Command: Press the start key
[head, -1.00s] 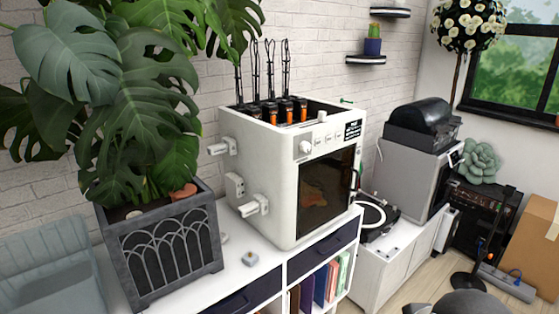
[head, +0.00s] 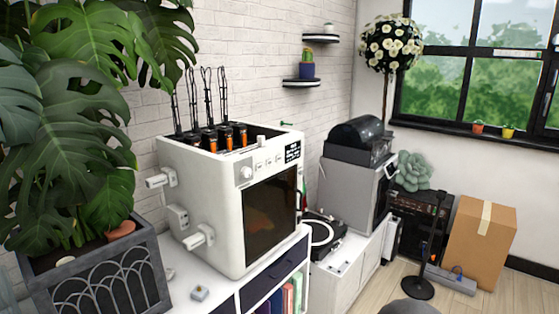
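A white boxy machine (head: 215,205) stands on a white cabinet in the head view. Its front has a dark window (head: 270,212), with a knob (head: 245,172), a row of small keys (head: 268,163) and a small black display (head: 292,152) above it. I cannot read any label, so I cannot tell which key is start. My gripper is not in view.
A large potted plant (head: 95,283) stands close at left. Right of the machine are a turntable (head: 322,238) and a grey machine with a black drum (head: 352,180) on a lower cabinet. A cardboard box (head: 480,240) and a black stand (head: 420,286) are on the floor at right.

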